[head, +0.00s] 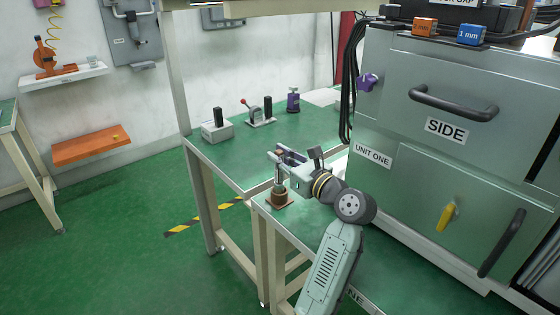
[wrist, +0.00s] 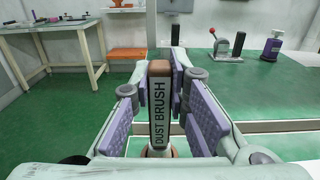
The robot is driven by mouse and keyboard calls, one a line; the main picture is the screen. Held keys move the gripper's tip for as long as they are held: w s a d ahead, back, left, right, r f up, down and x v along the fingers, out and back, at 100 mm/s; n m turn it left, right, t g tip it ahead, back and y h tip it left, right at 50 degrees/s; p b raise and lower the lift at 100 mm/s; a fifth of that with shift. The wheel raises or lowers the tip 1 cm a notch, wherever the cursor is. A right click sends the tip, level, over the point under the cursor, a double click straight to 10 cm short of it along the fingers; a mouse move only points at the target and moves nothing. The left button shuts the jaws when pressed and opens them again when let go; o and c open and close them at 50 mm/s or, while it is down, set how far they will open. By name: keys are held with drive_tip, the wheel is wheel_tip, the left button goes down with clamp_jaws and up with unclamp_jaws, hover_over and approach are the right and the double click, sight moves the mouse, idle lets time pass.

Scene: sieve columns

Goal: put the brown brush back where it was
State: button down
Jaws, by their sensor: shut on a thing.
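The brown brush (wrist: 160,105), lettered DUST BRUSH on a dark label, stands upright between the pads of my gripper (wrist: 161,80) in the wrist view. My gripper is shut on its handle. In the head view my gripper (head: 280,163) is over the near corner of the green bench top (head: 300,222). Below it, the lower part of the brush (head: 280,190) is at a small square brown base (head: 279,203). I cannot tell whether the brush rests on the base or hangs just above it.
Farther back on the green bench are a grey block with a black handle (head: 217,130), a red-knobbed lever clamp (head: 258,115) and a purple device (head: 293,101). The grey cabinet marked SIDE (head: 455,95) stands close on the right. An orange wall shelf (head: 90,147) is at left.

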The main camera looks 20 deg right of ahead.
drive_tip(key=shift+f, duration=0.75)
drive_tip(key=c, duration=1.6)
unclamp_jaws()
drive_tip(key=shift+f, duration=0.1)
drive_tip(key=shift+o, duration=0.2)
